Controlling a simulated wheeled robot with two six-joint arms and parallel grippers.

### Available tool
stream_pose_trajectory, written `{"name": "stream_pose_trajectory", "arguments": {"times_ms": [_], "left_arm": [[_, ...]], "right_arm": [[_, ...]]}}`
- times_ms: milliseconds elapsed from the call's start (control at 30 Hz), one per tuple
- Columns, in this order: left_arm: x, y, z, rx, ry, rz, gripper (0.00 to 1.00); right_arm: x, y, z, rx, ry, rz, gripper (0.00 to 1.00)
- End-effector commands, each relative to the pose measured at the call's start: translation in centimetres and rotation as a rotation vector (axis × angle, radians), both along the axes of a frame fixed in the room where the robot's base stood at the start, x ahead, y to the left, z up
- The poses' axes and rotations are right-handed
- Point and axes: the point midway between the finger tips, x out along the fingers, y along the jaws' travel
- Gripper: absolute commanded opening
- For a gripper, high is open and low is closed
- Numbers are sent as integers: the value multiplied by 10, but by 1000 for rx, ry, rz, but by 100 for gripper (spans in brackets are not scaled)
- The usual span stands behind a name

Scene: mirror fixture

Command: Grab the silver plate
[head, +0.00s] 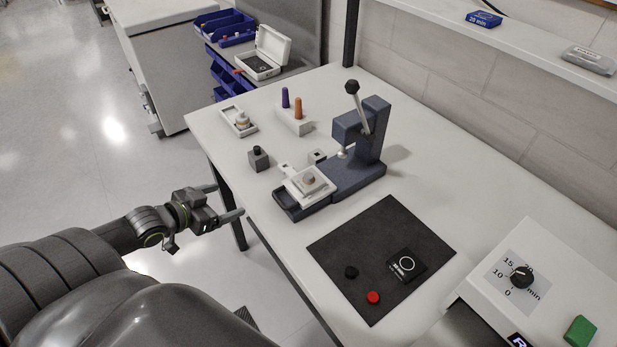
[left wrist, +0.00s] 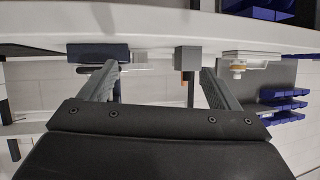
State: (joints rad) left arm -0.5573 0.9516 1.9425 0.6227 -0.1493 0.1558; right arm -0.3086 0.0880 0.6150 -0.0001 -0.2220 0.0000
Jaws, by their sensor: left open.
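A pale, silvery-white square plate (head: 322,191) with a small tab lies on the dark blue base of a lever press (head: 372,130). A small round grey-brown piece (head: 308,181) sits at its middle. It is the thing most like a silver plate here, but I cannot be sure of that. My left gripper (head: 229,199) is open and empty, beyond the table's left edge and apart from the plate. In the left wrist view my open fingers (left wrist: 162,84) point toward the table edge, which shows at the top. My right gripper is not in view.
Near the press stand a grey block (head: 258,159) with a black knob, a white holder (head: 294,122) with purple and orange pegs, and a small white tray (head: 238,122). A black mat (head: 385,235) carries black and red caps. A white timer box (head: 540,275) stands at right.

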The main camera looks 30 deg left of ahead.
Motion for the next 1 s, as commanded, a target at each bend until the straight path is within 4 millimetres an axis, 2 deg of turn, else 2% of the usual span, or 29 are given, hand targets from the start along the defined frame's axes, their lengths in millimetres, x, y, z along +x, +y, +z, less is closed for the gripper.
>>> {"name": "stream_pose_trajectory", "arguments": {"times_ms": [33,100,200,300,467,700,1000], "left_arm": [[1,-19,26,-18,-16,-58,84],[0,-42,48,-47,-28,-118,84],[-3,-65,70,-77,-37,-180,84],[-5,-78,80,-94,-39,-212,84],[6,-87,75,-103,-44,-220,84],[36,-99,63,-104,-47,-220,84],[72,-114,49,-105,-45,-217,84]], "right_arm": [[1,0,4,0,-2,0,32],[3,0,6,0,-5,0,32],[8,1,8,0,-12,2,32],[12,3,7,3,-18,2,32],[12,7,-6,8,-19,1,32],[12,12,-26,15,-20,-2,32],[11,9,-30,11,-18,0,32]]}}
